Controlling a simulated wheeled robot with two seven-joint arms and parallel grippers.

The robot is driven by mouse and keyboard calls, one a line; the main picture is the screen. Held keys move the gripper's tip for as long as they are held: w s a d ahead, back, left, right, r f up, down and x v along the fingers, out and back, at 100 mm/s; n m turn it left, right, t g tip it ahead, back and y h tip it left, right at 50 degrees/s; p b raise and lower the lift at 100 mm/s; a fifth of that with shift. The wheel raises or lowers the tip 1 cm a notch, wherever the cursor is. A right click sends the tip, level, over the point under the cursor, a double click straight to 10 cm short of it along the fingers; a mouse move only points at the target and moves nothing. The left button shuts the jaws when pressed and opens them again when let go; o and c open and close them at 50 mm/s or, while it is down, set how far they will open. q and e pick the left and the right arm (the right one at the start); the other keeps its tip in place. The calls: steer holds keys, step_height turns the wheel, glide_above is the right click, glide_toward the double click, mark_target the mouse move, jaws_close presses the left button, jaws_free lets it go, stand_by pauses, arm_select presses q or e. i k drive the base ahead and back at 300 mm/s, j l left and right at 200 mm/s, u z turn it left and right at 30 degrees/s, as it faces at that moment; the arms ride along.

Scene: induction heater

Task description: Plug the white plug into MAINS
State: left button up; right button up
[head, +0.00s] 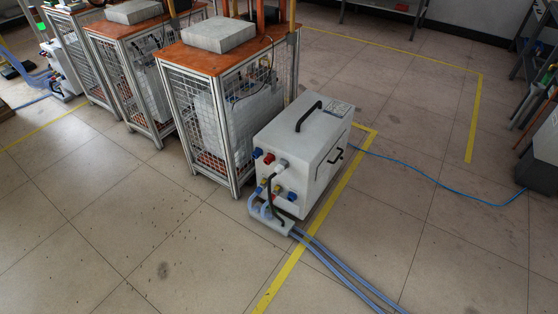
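A white induction heater box (302,145) with a black top handle stands on the floor near the middle. Its front panel carries a blue connector (257,152), a red connector (268,158) and a white connector or plug (281,165) in an upper row. A dark cable (273,182) curves down close below the white one. I cannot tell whether the white part is a plug or a socket, or whether it is seated. Any MAINS lettering is too small to read. Neither of my grippers is in view.
Blue hoses (335,262) run from the heater's base to the lower right. A blue cable (430,178) runs right from behind it. A mesh-sided cabinet (215,110) stands close behind left. Floor at left front is clear. A dark grey object (540,172) stands at the right edge.

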mark_target(279, 169)
steer(key=z, duration=0.25)
steer(key=i+j+z, duration=0.15)
steer(key=j+z, duration=0.15)
steer(key=i+j+z, duration=0.25)
steer(key=j+z, duration=0.3)
steer(key=i+j, duration=0.15)
steer(key=j, duration=0.45)
steer(key=i+j+z, duration=0.1)
steer(key=j, duration=0.5)
steer(key=i+j, duration=0.15)
steer(key=j, duration=0.45)
steer(key=i+j+z, duration=0.15)
steer(key=j, duration=0.45)
steer(key=k, duration=0.05)
